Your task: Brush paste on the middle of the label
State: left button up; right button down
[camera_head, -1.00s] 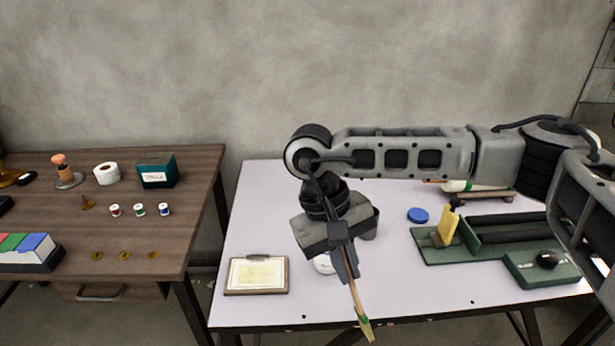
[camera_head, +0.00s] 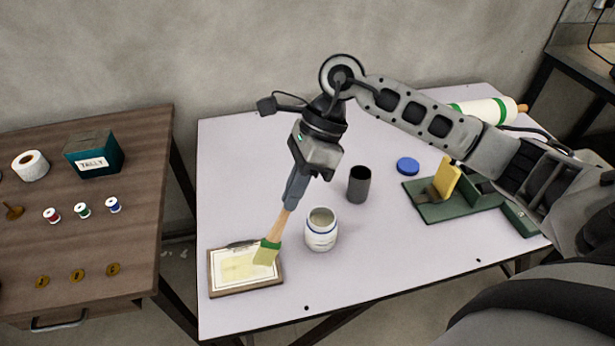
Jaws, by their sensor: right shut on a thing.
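My right gripper (camera_head: 294,190) is shut on the wooden handle of a brush (camera_head: 277,228). The brush points down and to the left, and its yellow-green bristles (camera_head: 266,253) are over the right part of the label. I cannot tell whether they touch it. The label (camera_head: 240,269) is a pale yellowish sheet on a brown-edged clipboard (camera_head: 213,280) at the table's front left. An open white jar with blue bands (camera_head: 321,232) stands just right of the brush. My left gripper is not in view.
The pale table (camera_head: 370,285) has free room at its front. A dark cup (camera_head: 359,185), a blue lid (camera_head: 407,166) and a green fixture with a yellow block (camera_head: 446,180) stand to the right. A wooden table (camera_head: 140,180) with spools and a teal tally box (camera_head: 94,155) is at left.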

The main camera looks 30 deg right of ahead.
pick_arm(q)
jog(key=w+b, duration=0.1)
jog(key=b, duration=0.2)
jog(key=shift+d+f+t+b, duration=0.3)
pick_arm(e)
notch_tip(320, 180, down, 6)
jog(key=d+m+t, duration=0.3)
jog(key=m, duration=0.2)
jog(key=shift+w+r, duration=0.2)
jog(key=shift+w, duration=0.15)
pick_arm(q)
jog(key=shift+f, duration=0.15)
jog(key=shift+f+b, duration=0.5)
jog(key=shift+b, duration=0.05)
pick_arm(e)
jog(key=shift+f, duration=0.55)
